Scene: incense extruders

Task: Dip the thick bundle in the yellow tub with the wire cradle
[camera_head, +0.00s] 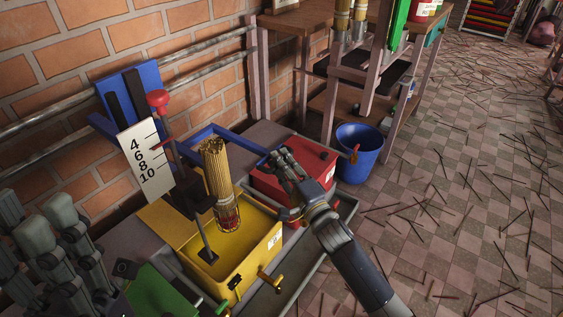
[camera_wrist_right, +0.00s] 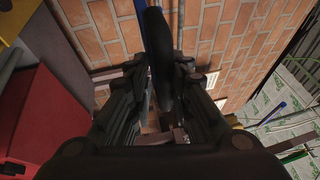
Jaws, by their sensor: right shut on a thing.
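The thick bundle (camera_head: 217,170) of tan sticks stands nearly upright in the wire cradle (camera_head: 229,216), at the yellow tub (camera_head: 258,262). I cannot tell whether its lower end touches the tub's contents. A blue lever (camera_head: 232,137) runs from behind the bundle to my right gripper (camera_head: 287,165). My right gripper is shut on the lever's dark end; the right wrist view shows the dark grip (camera_wrist_right: 160,55) between its fingers. My left gripper (camera_head: 65,240) is at the lower left, apart from the tub; its fingertips are not clear.
A scale card (camera_head: 146,165) and a red-knobbed rod (camera_head: 158,98) stand beside the bundle. A red tub (camera_head: 318,168) sits behind my right gripper, with a blue bucket (camera_head: 361,140) beyond. A green object (camera_head: 152,293) lies near the front. Loose sticks litter the floor at right.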

